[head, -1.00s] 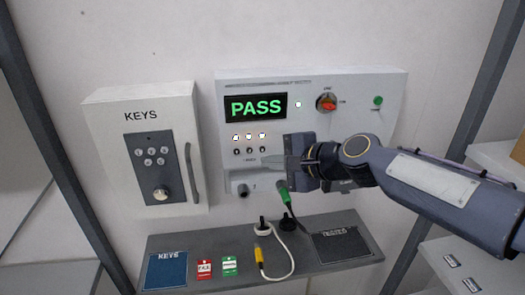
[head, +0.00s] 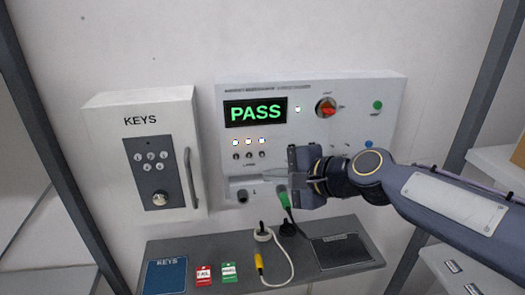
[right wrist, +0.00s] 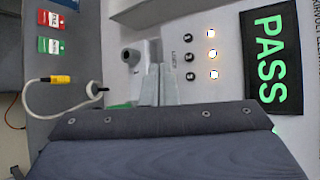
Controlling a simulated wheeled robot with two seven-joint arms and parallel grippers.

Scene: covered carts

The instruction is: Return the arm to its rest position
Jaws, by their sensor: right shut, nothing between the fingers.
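My right gripper (head: 287,174) is shut and empty, in front of the lower part of a white test panel (head: 300,90) on the wall. Its arm comes in from the right. The panel's display (head: 255,111) reads PASS in green, and it also shows in the right wrist view (right wrist: 268,57). A green plug (head: 284,199) sits at the panel's lower edge, just below the gripper, with a dark cable hanging from it. The gripper hides part of the panel behind it. My left gripper is not in view.
A KEYS cabinet (head: 120,104) with a handle hangs to the left. Below is a grey shelf (head: 205,252) with a blue KEYS pad (head: 165,275), a red tag (head: 203,275), a green tag (head: 229,271) and a yellow plug (head: 259,261) on a white cable. Upright posts stand at both sides.

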